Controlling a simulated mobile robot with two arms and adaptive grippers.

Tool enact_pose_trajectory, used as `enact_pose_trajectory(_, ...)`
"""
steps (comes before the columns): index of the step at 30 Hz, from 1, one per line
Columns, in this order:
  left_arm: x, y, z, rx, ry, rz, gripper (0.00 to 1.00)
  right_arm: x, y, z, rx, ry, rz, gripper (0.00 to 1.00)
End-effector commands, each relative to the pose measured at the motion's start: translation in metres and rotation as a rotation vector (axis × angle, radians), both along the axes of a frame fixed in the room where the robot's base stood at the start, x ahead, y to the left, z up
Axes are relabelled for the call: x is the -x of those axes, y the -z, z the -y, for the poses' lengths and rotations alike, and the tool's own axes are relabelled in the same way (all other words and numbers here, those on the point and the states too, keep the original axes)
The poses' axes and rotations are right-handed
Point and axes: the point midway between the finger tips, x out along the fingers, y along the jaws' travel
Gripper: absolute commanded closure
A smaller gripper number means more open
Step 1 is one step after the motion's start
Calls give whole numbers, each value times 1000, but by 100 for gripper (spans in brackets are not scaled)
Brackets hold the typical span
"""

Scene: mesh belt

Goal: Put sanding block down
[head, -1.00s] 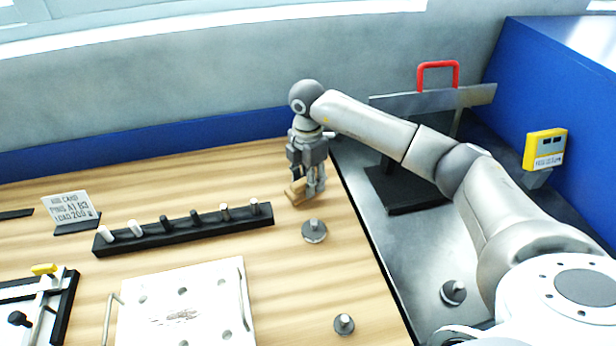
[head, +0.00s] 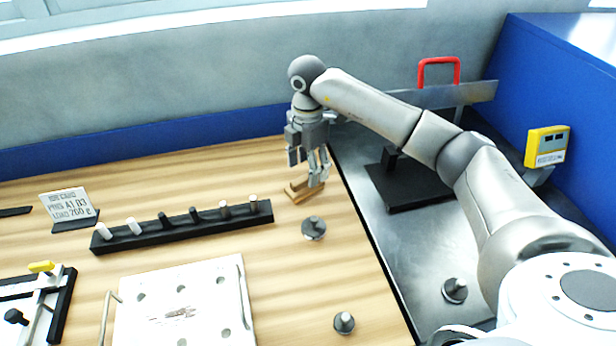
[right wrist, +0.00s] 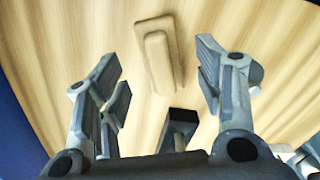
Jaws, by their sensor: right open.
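The sanding block (head: 296,192) is a small tan wooden block lying on the wooden table near its right edge. In the right wrist view the block (right wrist: 158,56) lies flat on the wood, beyond and between the spread fingertips, touching neither. My right gripper (head: 310,172) points down just above the block in the head view. In the right wrist view my right gripper (right wrist: 160,75) is open and empty, its fingers wide apart. My left gripper does not show.
A black rack (head: 185,228) with several pegs stands left of the block. Metal weights (head: 313,228) stand in front of it. A white plate (head: 183,306) with handles lies at the front. A black stand (head: 405,192) is on the grey surface at right. Wood between is clear.

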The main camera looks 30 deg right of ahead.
Motion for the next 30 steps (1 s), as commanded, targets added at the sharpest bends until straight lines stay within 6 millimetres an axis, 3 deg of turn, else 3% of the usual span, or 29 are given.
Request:
enact_pose_trajectory(6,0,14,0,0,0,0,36,-1,-47,0,0,1,4,39)
enact_pose_trajectory(12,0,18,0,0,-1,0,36,-1,-75,0,0,0,2,39)
enact_pose_trajectory(30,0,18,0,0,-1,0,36,0,-82,0,0,0,-1,39)
